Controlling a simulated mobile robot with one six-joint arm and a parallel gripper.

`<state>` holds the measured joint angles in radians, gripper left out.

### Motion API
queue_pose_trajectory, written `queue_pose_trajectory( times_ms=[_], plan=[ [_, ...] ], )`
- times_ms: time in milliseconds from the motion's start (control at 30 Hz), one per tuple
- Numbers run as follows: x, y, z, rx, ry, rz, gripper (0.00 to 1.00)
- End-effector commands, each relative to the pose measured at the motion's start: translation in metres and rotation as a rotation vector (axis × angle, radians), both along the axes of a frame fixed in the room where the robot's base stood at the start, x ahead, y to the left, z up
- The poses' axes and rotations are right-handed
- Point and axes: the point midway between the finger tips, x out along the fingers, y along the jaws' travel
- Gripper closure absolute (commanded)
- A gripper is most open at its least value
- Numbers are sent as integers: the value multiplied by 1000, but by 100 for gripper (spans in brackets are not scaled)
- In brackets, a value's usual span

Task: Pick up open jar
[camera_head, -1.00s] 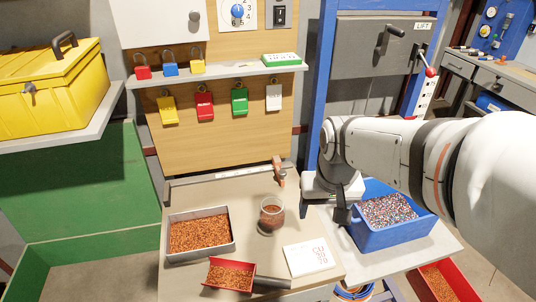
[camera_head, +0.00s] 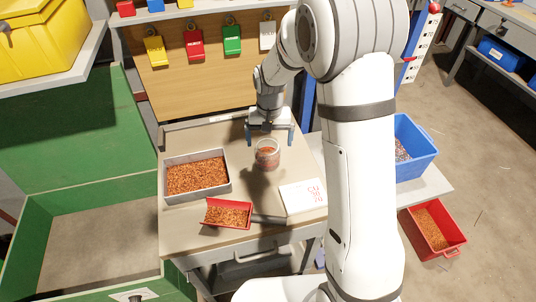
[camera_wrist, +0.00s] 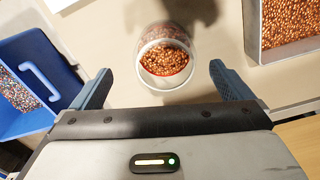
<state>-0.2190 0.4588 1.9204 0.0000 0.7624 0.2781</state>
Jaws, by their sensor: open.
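The open jar (camera_head: 267,154) is clear and holds copper-coloured granules. It stands upright on the bench top, right of the grey tray. In the wrist view the jar (camera_wrist: 166,58) shows from above, its open mouth facing the camera, lying ahead of and between the two fingers. My gripper (camera_head: 270,138) is open and empty, with its blue-grey fingers spread just behind and above the jar. It also shows in the wrist view (camera_wrist: 160,88). The fingers do not appear to touch the jar.
A grey tray of copper granules (camera_head: 163,184) stands left of the jar. A red scoop (camera_head: 226,214) with granules lies in front, beside a white card (camera_head: 302,197). A blue bin (camera_head: 416,165) stands at the right. A red bin (camera_head: 437,250) is on the floor.

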Motion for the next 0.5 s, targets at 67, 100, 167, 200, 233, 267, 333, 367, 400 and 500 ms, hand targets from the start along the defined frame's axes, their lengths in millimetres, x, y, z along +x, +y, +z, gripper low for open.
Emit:
queue_pose_trajectory(
  times_ms=[67, 100, 167, 200, 233, 267, 333, 367, 400, 500],
  plan=[
    [1, 2, -11, -1, 3, 1, 1],
    [2, 3, -16, -1, 4, 1, 1],
    [4, 6, -26, -1, 4, 1, 1],
    [5, 6, -32, -1, 4, 0, 1],
    [5, 6, -36, -1, 4, 0, 1],
    [5, 6, -40, -1, 3, 0, 1],
    [5, 6, -46, -1, 2, 0, 1],
    [5, 5, -48, 0, 1, -1, 1],
    [5, 5, -49, 0, 0, -1, 1],
    [5, 5, -50, 0, 0, -1, 1]
  ],
)
